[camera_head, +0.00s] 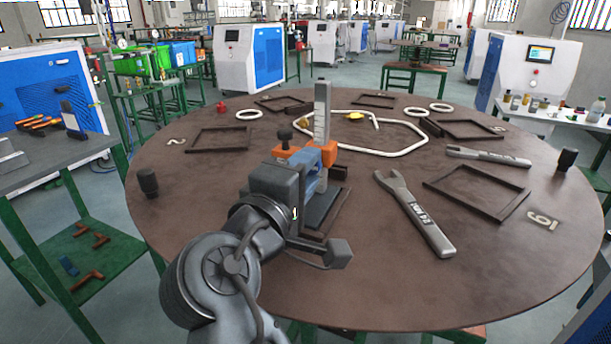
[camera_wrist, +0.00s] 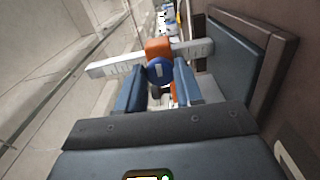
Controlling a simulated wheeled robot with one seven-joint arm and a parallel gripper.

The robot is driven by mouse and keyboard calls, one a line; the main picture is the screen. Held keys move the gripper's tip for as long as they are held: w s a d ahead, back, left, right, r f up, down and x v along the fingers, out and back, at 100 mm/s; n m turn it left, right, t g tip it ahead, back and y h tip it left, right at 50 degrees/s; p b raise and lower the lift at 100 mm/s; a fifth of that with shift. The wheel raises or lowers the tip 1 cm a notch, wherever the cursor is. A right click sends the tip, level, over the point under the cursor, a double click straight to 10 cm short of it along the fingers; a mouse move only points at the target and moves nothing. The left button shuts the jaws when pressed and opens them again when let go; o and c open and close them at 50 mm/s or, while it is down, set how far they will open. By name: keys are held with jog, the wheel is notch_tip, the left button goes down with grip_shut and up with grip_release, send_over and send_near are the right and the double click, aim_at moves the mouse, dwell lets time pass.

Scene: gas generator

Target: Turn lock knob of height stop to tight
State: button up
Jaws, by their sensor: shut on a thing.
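The height stop stands on the round table, with an upright grey marked bar (camera_head: 322,108) and an orange body (camera_head: 288,153) showing in the head view. In the wrist view, its pale marked bar (camera_wrist: 110,66) crosses behind an orange block (camera_wrist: 157,47). The round blue lock knob (camera_wrist: 160,71) has a pale mark on its face and sits between my two blue fingertips. My gripper (camera_wrist: 160,80) is shut on this knob; it also shows in the head view (camera_head: 318,163), where my arm hides the knob.
The brown round table (camera_head: 480,265) carries a grey wrench (camera_head: 415,212), another wrench (camera_head: 488,157), a pale bent tube (camera_head: 412,148) and several dark frames. A black knob (camera_head: 285,133) rises beside the orange body. The table's front right is clear.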

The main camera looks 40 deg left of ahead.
dwell(0.3)
jog(key=o, duration=1)
jog(key=shift+v, duration=3.9)
jog(key=shift+s+f, duration=0.1)
